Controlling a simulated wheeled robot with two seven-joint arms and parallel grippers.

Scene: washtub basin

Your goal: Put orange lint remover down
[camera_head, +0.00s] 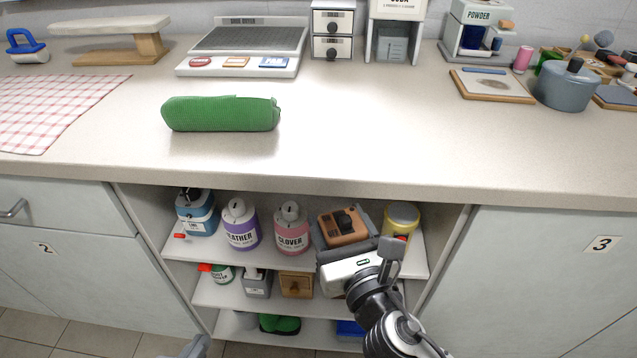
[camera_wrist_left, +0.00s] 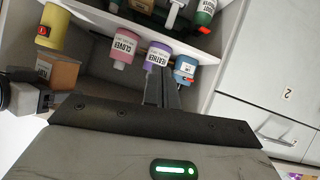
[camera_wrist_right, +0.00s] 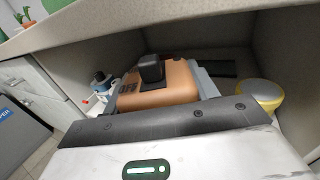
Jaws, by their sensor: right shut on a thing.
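The orange lint remover (camera_head: 343,228) has a black knob on top. The lint remover also shows in the left wrist view (camera_wrist_left: 60,71). My left gripper (camera_wrist_left: 163,90) is shut and empty, low in front of the cabinet.
Lower shelves hold small containers and a green item (camera_head: 280,324). A green roll (camera_head: 221,114) lies on the countertop (camera_head: 400,130) above, whose front edge overhangs the shelves.

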